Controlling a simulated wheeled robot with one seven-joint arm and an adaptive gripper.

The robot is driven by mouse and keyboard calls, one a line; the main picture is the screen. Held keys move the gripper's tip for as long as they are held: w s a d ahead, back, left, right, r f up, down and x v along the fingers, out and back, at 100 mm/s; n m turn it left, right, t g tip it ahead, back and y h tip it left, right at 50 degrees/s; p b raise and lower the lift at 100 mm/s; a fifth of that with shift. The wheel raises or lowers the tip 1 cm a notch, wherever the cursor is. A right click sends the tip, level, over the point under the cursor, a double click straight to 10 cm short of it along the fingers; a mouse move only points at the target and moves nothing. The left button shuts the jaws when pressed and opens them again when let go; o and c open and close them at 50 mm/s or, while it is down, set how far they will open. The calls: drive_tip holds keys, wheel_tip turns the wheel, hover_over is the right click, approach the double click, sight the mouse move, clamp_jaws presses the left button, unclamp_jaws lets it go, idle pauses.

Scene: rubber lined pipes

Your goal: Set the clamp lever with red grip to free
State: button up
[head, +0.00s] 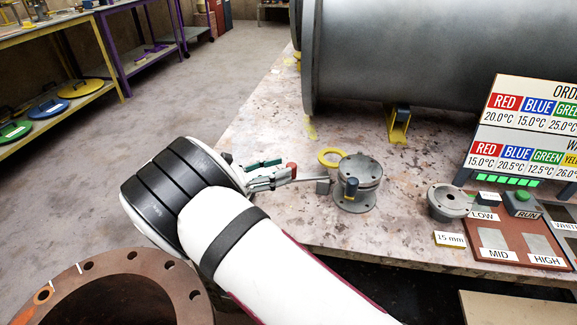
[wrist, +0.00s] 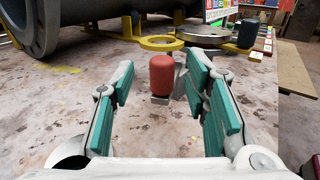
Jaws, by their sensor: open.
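The clamp lever's red grip (wrist: 162,76) stands between the two green-padded fingers of my gripper (wrist: 160,82) in the wrist view. The fingers are open, with a visible gap on each side of the grip. In the head view the red grip (head: 291,168) shows at the fingertips of my gripper (head: 279,172). A grey lever arm (head: 305,180) runs from there to the right, to a small grey block beside a round grey metal fixture (head: 360,172) with a dark blue handle (head: 351,187). The wrist view hides most of the lever behind the grip.
A yellow ring (head: 329,157) lies behind the lever. A large grey pipe (head: 430,55) rests at the back of the bench. A grey flanged part (head: 448,203) and a red-brown panel (head: 515,232) stand at right. A rusty flange (head: 115,285) is at lower left.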

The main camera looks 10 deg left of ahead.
drive_tip(key=v, duration=0.7)
drive_tip(key=shift+s+a, duration=0.2)
drive_tip(key=shift+a, duration=0.15)
